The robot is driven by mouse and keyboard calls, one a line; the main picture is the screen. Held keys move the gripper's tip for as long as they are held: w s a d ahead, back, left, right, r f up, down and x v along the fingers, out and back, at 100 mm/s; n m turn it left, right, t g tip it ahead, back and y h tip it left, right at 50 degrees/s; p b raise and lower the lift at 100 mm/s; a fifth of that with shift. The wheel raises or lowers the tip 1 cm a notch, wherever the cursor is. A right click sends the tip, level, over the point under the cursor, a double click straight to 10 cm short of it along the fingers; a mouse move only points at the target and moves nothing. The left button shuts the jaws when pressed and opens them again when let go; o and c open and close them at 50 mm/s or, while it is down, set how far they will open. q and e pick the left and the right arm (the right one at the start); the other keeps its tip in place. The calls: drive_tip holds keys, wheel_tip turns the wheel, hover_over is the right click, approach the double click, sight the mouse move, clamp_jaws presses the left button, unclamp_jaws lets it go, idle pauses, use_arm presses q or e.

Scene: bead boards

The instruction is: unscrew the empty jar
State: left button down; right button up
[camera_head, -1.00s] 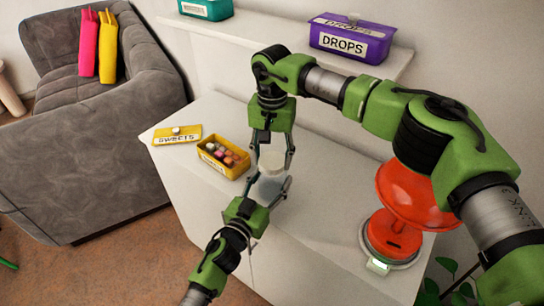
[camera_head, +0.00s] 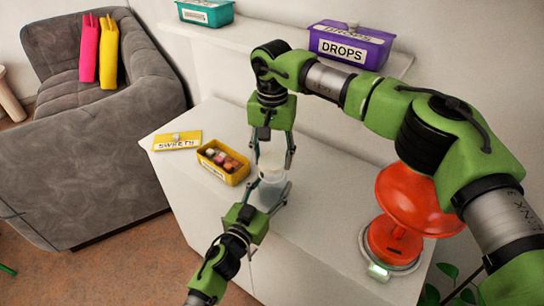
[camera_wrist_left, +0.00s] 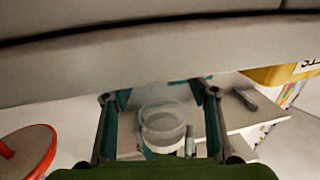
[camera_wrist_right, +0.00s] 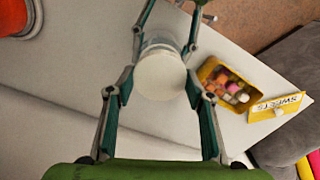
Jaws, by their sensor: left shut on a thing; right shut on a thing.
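My right gripper (camera_head: 272,163) comes from above and is shut on the lid, one finger on each side. My left gripper (camera_head: 272,194) comes from the front, low down, and is shut on the jar body. The jar also shows between the left fingers in the left wrist view (camera_wrist_left: 163,122).
A yellow box (camera_head: 213,168) of sweets stands left of the jar, its labelled lid (camera_head: 177,140) beside it. A red dish-topped scale (camera_head: 385,237) stands at the right. Purple (camera_head: 350,46) and teal (camera_head: 207,13) boxes sit on the shelf behind.

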sight(272, 160)
drive_tip(key=shift+r, duration=1.95)
use_arm(q)
drive_tip(key=c, duration=0.8)
unclamp_jaws()
drive_tip(key=v, duration=1.2)
